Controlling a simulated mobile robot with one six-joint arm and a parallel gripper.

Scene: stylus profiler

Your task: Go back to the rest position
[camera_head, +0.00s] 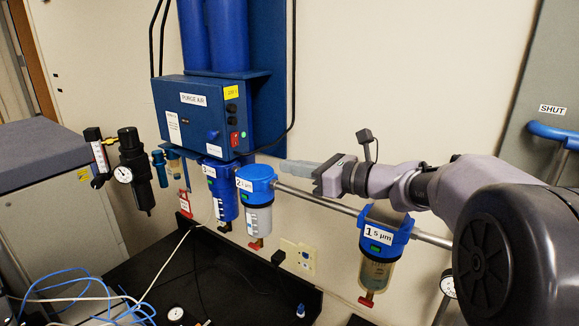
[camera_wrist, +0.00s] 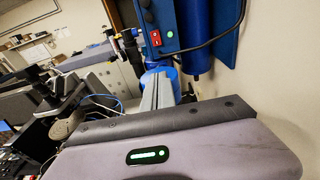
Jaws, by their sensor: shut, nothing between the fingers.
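My gripper (camera_head: 284,167) shows in the head view, reaching left from my arm. Its fingers are shut with nothing between them. The fingertips are in front of the wall, just right of the blue purge air box (camera_head: 204,117) and above the blue head of filter 2 (camera_head: 256,180); whether they touch anything I cannot tell. In the wrist view my shut fingers (camera_wrist: 157,90) point ahead, with the blue filter head (camera_wrist: 160,72) behind them and the box with its red switch (camera_wrist: 155,39) above.
Filter 1 (camera_head: 377,262) hangs from the metal pipe below my arm. Filter 3 (camera_head: 222,190) hangs left of filter 2. A regulator with a gauge (camera_head: 134,168) is at left, beside a grey cabinet (camera_head: 55,200). A blue handle (camera_head: 553,132) is at right. Loose tubing (camera_head: 80,290) lies lower left.

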